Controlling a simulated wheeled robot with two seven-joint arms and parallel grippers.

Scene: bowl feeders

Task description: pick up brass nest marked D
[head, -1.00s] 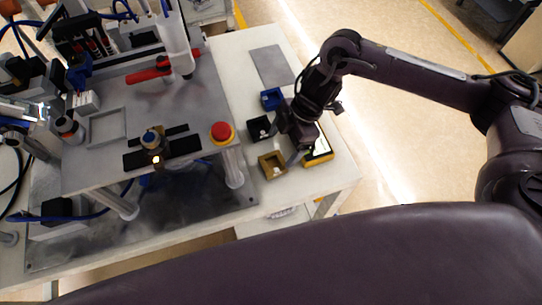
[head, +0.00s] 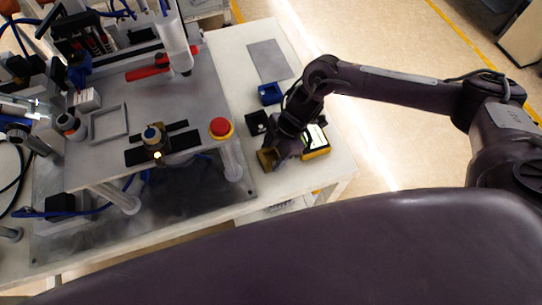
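The brass nest (head: 265,160) is a small square, gold-brown open block on the white table, near its front right corner. No letter D can be read on it at this size. My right gripper (head: 276,157) is low over the nest's right side and hides part of it. The fingers are small and dark against the nest, so I cannot tell whether they are around it or whether they touch it. The nest appears to be at table level. My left gripper is not in view.
A black nest (head: 257,122) and a blue nest (head: 269,94) stand behind the brass one. A yellow-edged device (head: 317,150) lies close on the right. A flat grey plate (head: 269,60) lies at the back.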

